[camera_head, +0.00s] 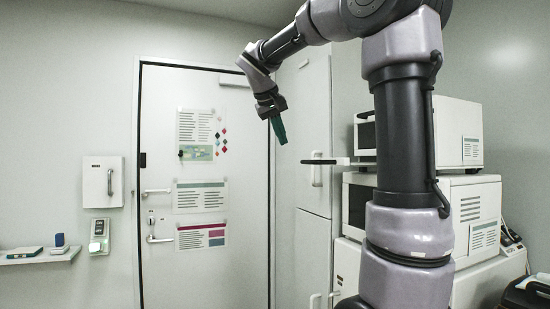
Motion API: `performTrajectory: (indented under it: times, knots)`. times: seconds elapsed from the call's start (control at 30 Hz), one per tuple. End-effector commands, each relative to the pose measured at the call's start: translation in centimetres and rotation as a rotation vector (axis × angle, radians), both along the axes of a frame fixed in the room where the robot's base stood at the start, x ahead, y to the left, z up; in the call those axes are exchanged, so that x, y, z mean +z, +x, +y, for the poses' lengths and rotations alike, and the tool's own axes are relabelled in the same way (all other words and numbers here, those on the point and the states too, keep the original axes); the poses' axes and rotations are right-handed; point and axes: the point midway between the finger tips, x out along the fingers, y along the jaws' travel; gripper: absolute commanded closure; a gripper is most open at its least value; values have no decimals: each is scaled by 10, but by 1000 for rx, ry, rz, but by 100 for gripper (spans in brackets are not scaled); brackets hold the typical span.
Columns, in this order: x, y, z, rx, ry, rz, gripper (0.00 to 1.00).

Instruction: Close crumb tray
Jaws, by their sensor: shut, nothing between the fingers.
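The crumb tray (362,164) shows as a thin light slab sticking out to the left from under the upper white appliance (463,135). A dark flat bar (319,161) is at its outer end. The tray is pulled out; its inner part is hidden behind my arm. My gripper (280,139) has teal fingers that point down. It is shut and empty, up and to the left of the tray's dark bar in the picture, apart from it.
A lower white appliance (478,212) stands beneath the upper one. A tall white cabinet (305,120) with handles stands behind my gripper. A white door (160,90) with posters is to the left. A small wall shelf (30,258) is at far left.

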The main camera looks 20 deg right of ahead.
Motion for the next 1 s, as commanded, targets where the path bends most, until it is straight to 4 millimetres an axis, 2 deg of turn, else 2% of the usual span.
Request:
performTrajectory:
  times: [0.17, 0.6, 0.8, 1.0]
  knots:
    - [-11, 8, -9, -4, -8, 2, 100]
    - [-77, 45, -54, -5, -6, 1, 100]
    - [-69, 45, -80, -4, -6, -2, 100]
    - [-67, 45, -88, -4, -5, -2, 100]
